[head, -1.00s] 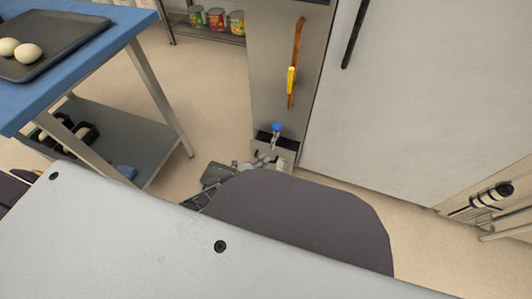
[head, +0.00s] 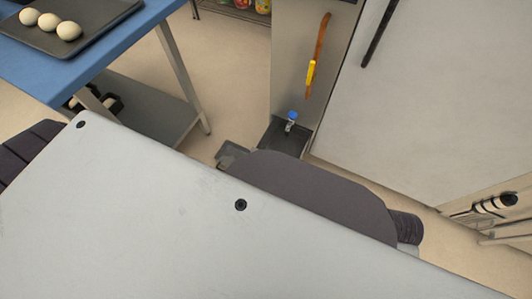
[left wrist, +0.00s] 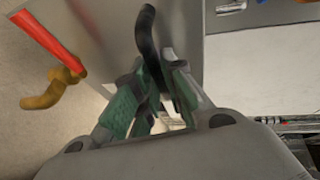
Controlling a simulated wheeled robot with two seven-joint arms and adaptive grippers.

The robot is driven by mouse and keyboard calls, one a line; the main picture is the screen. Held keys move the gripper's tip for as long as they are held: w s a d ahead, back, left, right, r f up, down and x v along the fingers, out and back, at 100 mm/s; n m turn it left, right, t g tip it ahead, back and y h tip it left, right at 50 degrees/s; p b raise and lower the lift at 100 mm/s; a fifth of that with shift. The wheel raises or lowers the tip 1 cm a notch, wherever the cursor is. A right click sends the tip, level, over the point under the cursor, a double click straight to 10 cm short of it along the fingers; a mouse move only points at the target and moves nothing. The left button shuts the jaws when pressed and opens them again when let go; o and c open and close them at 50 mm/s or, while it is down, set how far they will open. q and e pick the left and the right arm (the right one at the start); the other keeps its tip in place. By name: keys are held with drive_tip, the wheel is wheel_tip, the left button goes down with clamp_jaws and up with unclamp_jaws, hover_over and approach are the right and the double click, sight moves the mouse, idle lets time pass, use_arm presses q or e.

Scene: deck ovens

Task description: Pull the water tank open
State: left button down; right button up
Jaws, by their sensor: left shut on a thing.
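The water tank (head: 270,138) is a dark, open-topped box at the foot of the steel column, below a blue-topped tap (head: 291,121). It stands out from the column's front, and its near end is hidden behind my body. My left gripper (left wrist: 157,92) has its green-padded fingers closed on a black curved bar (left wrist: 147,32) that looks like a handle. In the head view only a grey-green part of it shows beside the tank; its fingertips are hidden. My right gripper is not in view.
A blue-topped table (head: 95,62) with a dark tray (head: 95,20) of pale dough balls stands at left. A large pale door (head: 430,100) with a black handle (head: 378,35) is at right. Bare floor (head: 235,70) lies between table and column.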

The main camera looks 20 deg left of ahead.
use_arm(q)
drive_tip(key=shift+s, duration=0.5)
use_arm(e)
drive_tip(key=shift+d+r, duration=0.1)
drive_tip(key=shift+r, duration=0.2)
use_arm(q)
drive_tip(key=shift+f, duration=0.1)
drive_tip(key=c, duration=1.5)
unclamp_jaws()
drive_tip(key=shift+s+a, duration=0.1)
drive_tip(key=shift+v, duration=5.85)
